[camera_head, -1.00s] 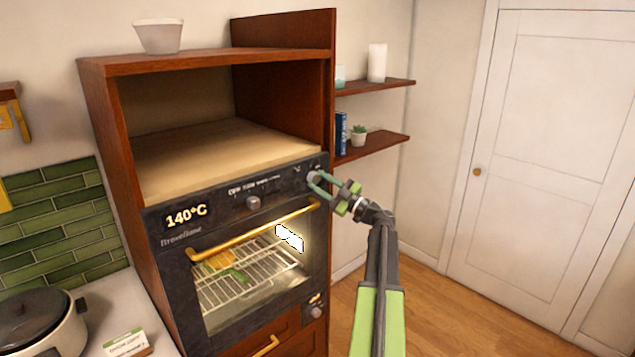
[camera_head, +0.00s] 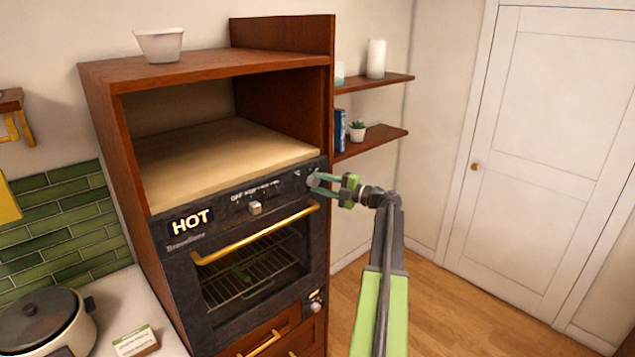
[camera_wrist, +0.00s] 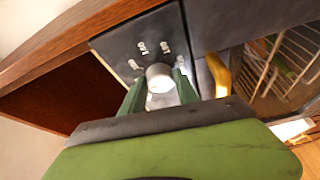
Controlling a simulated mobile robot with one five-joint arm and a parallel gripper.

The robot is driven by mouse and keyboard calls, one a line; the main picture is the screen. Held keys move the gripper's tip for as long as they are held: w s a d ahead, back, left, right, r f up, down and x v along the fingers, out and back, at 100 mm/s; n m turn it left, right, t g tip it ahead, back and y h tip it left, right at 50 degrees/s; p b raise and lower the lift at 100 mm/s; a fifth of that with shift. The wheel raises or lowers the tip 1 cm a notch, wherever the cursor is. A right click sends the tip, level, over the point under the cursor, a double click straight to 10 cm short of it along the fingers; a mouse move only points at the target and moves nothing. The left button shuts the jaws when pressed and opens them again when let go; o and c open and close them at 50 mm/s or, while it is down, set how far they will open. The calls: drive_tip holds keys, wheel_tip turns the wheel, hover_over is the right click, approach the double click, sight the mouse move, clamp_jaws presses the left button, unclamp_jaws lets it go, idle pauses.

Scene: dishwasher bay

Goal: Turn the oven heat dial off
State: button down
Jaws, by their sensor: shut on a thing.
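The oven (camera_head: 175,275) is built into a wooden cabinet, with its door shut. Its display (camera_head: 191,222) reads HOT and the inside is dark. My gripper (camera_head: 314,182) is at the right end of the control panel, its green fingers shut on the silver right-hand dial (camera_wrist: 160,77). In the wrist view the dial sits between the fingertips, with small white marks around it that I cannot read for sure. A middle dial (camera_head: 254,207) sits below a row of lettering that starts with OFF.
A gold door handle (camera_head: 255,233) runs just below the panel. Wooden shelves (camera_head: 375,140) are behind my gripper. A pot (camera_head: 40,320) stands on the counter at left. The floor at right is clear.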

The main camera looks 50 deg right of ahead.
drive_tip(key=shift+d+r, duration=0.1)
idle(0.4)
drive_tip(key=c, duration=0.9)
unclamp_jaws()
drive_tip(key=shift+n, duration=0.3)
drive_tip(key=v, duration=1.7)
drive_tip(key=shift+s, duration=0.2)
